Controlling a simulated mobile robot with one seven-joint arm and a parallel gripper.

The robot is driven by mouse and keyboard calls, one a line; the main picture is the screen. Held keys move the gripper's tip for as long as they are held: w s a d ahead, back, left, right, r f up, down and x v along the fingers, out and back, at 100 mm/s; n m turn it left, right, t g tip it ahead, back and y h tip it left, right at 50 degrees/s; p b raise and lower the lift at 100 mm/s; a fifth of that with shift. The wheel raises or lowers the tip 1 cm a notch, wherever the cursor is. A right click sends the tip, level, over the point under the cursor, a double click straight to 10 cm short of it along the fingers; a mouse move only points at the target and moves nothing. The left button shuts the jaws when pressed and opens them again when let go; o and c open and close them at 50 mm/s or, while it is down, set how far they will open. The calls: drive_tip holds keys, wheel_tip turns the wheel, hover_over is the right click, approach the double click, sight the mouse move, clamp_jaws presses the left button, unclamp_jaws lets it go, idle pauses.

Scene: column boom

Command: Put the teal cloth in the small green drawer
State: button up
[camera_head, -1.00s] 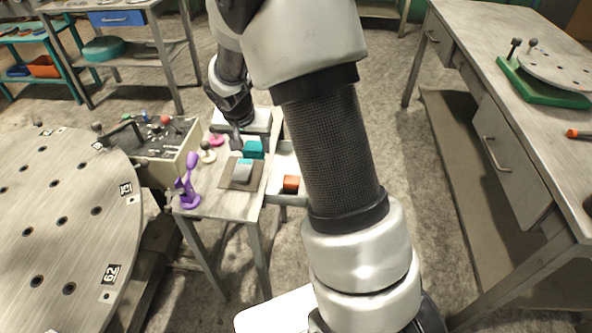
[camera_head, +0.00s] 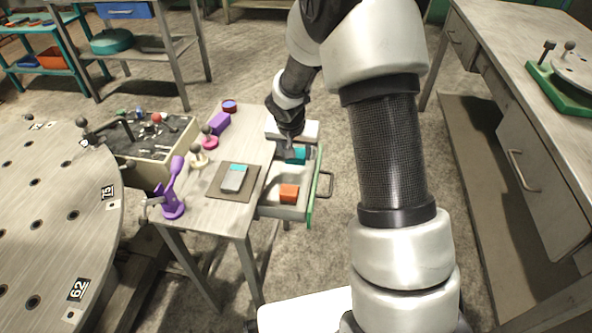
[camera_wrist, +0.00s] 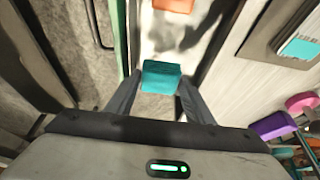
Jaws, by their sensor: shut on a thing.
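The teal cloth (camera_wrist: 160,77) is a small folded block between my gripper's fingers in the wrist view. My gripper (camera_head: 292,147) is shut on it and holds it over the far part of the open drawer; the cloth also shows in the head view (camera_head: 296,157). I cannot tell whether the cloth touches the drawer floor. The small green drawer (camera_head: 314,195) has a green front, a dark handle and a pale inside, and is pulled out from the small table. An orange block (camera_head: 289,193) lies in its near part.
The small table (camera_head: 210,200) carries a dark mat with a grey and teal item (camera_head: 234,178), a purple stand (camera_head: 173,195), a pink-based knob (camera_head: 209,140) and a purple block (camera_head: 220,123). A round plate table (camera_head: 60,200) is at left, a workbench (camera_head: 510,110) at right.

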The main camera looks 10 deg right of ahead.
sight(296, 164)
drive_tip(key=shift+f+b, duration=0.7)
drive_tip(key=shift+f, duration=1.7)
drive_tip(key=shift+f+b, duration=0.25)
drive_tip(key=shift+b, duration=0.05)
drive_tip(key=o, duration=0.7)
drive_tip(key=shift+r, duration=0.1)
drive_tip(key=shift+o, duration=0.2)
